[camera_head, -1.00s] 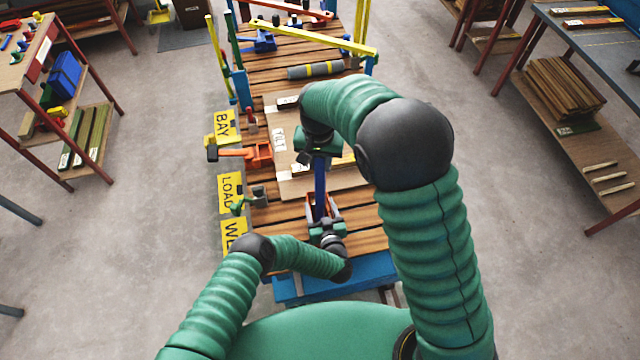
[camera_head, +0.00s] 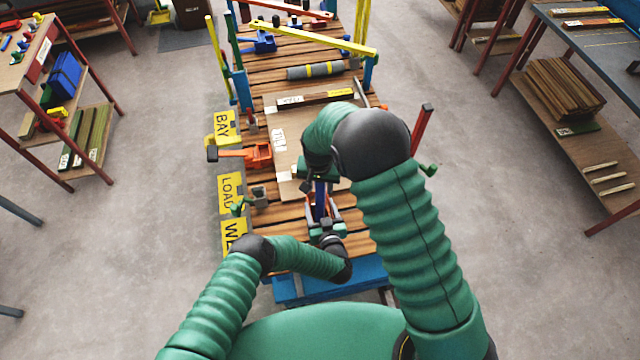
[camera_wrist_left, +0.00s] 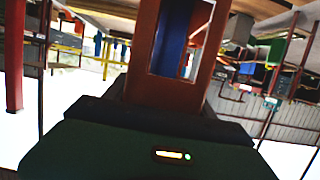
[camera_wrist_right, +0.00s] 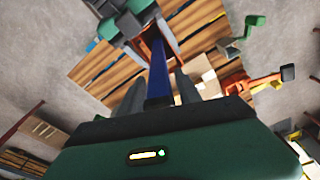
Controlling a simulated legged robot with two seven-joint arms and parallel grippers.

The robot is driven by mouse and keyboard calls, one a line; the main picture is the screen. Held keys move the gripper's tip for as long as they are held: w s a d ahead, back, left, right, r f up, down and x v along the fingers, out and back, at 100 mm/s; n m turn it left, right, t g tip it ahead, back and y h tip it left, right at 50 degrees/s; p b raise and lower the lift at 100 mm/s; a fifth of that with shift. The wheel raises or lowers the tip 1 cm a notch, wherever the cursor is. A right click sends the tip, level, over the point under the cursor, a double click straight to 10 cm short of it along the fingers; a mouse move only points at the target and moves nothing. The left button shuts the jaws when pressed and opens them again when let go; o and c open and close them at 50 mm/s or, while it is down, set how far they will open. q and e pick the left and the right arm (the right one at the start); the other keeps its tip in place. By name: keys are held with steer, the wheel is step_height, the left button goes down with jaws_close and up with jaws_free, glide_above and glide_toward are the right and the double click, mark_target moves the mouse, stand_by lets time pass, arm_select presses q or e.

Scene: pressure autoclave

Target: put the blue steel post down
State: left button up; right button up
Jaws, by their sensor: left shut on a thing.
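The blue steel post (camera_head: 320,197) is a narrow blue bar between my two grippers, above the near end of the slatted table. My left gripper (camera_head: 325,218) is shut at its near end, where an orange-red bracket (camera_wrist_right: 153,42) surrounds the post. This bracket (camera_wrist_left: 165,85) fills much of the left wrist view, with blue showing through it. My right gripper (camera_head: 319,172) is at the other end; in the right wrist view its grey fingers (camera_wrist_right: 160,92) stand apart on both sides of the post (camera_wrist_right: 158,68), with gaps. My right arm hides part of the table.
A red upright (camera_head: 421,130) stands right of my right arm. Yellow signs (camera_head: 230,195) line the left edge.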

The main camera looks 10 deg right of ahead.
steer(key=shift+o, duration=0.6)
steer(key=shift+r, duration=0.35)
step_height(320, 180, up, 12)
steer(key=s+f, duration=0.1)
arm_select(q)
steer(key=shift+w+a, duration=0.1)
steer(key=shift+d+r, duration=0.15)
steer(key=shift+d, duration=0.05)
steer(key=shift+a, duration=0.1)
steer(key=o, duration=1.7)
steer(key=shift+a, duration=0.15)
steer(key=shift+o, duration=0.2)
arm_select(e)
steer(key=s+d+r+n, duration=0.1)
steer(key=s+d, duration=0.3)
steer(key=s, duration=0.5)
steer(key=s+d+n+t, duration=0.1)
steer(key=s+d+n, duration=0.2)
steer(key=s, duration=0.6)
steer(key=shift+s+d+r+n+y, duration=0.3)
steer(key=shift+s+d+r, duration=0.05)
